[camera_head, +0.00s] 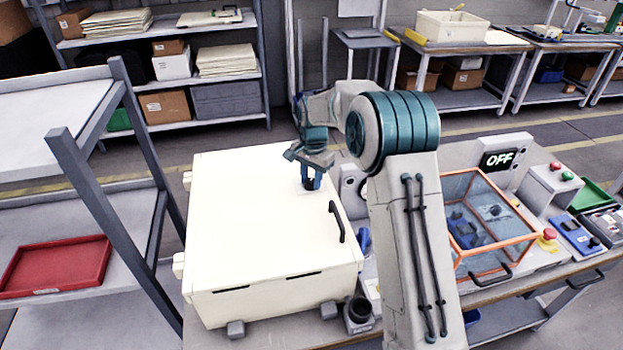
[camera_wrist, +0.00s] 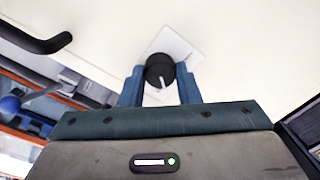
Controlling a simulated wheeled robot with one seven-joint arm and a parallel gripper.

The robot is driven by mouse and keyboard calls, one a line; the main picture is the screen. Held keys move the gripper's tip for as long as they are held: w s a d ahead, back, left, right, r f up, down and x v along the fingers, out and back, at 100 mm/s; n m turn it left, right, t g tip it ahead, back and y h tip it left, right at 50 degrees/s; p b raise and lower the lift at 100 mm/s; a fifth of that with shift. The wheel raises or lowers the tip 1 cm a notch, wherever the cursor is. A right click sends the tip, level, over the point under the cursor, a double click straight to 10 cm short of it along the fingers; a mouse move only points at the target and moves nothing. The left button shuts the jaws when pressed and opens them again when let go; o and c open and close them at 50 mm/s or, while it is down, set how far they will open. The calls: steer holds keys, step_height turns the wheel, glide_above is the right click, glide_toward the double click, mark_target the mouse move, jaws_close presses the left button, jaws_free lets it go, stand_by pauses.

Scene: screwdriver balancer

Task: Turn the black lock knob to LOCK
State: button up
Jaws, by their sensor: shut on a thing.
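The black lock knob (camera_wrist: 160,72) stands on a small white label plate (camera_wrist: 178,46) on the top of a large cream box. My gripper (camera_wrist: 160,88) is shut on the knob, with one blue finger on either side of it in the wrist view. A light pointer mark shows on the knob, slanted in the picture. The plate's lettering is too faint to read. In the head view my gripper (camera_head: 310,181) reaches down to the top of the cream box (camera_head: 245,220), and its fingers partly hide the knob (camera_head: 308,184).
A black handle (camera_head: 337,222) rises from the box top, right of the knob. My arm hides part of the bench. An orange-framed clear enclosure (camera_head: 480,218) and an "OFF" display (camera_head: 498,159) stand to the right. A shelf with a red tray (camera_head: 55,265) is at left.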

mark_target(312, 179)
steer(key=n+b, duration=0.1)
steer(key=n, duration=0.7)
steer(key=shift+w, duration=0.1)
steer(key=n, duration=0.4)
steer(key=shift+r+g, duration=0.1)
steer(key=shift+g, duration=0.2)
steer(key=shift+a+n, duration=0.1)
steer(key=shift+n, duration=2)
steer(key=o, duration=1)
steer(key=r, duration=0.4)
steer(key=r+b, duration=0.1)
steer(key=r, duration=0.8)
steer(key=shift+w+d+r+b, duration=0.25)
steer(key=shift+r+b, duration=0.1)
steer(key=shift+b, duration=0.05)
